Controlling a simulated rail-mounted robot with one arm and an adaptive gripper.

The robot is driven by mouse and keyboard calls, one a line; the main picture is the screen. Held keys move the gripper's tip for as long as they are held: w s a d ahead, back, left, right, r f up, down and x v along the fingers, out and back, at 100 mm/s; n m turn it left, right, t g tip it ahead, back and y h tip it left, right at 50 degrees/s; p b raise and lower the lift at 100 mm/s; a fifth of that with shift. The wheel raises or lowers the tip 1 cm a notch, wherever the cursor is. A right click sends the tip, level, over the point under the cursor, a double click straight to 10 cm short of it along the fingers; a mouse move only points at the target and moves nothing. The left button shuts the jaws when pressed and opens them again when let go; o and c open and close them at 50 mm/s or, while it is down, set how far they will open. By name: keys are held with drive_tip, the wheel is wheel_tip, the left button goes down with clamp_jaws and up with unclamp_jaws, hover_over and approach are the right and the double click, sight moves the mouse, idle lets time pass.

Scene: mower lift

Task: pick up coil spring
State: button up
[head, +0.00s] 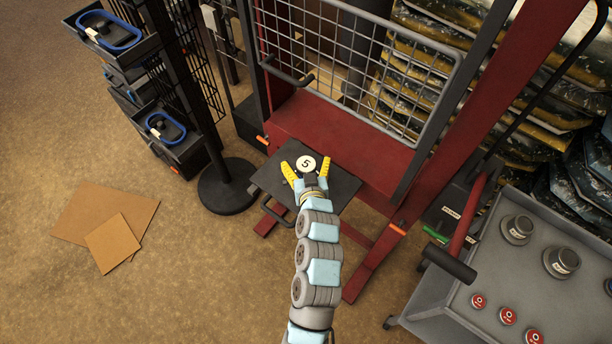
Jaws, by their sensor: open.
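My gripper (306,166) is open, with its two yellow fingers spread over the dark platform (343,184) at the front of the red lift. My arm and gripper hide part of the platform.
The red lift frame (340,135) with a wire mesh guard (355,60) rises behind the platform. A grey tray cart (440,322) at right holds metal weights (517,229) and red discs (479,301). A black stand (228,187) is at left. Cardboard (112,243) lies on open floor.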

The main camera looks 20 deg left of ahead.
drive_tip(key=c, duration=1.4)
drive_tip(key=shift+o, duration=0.2)
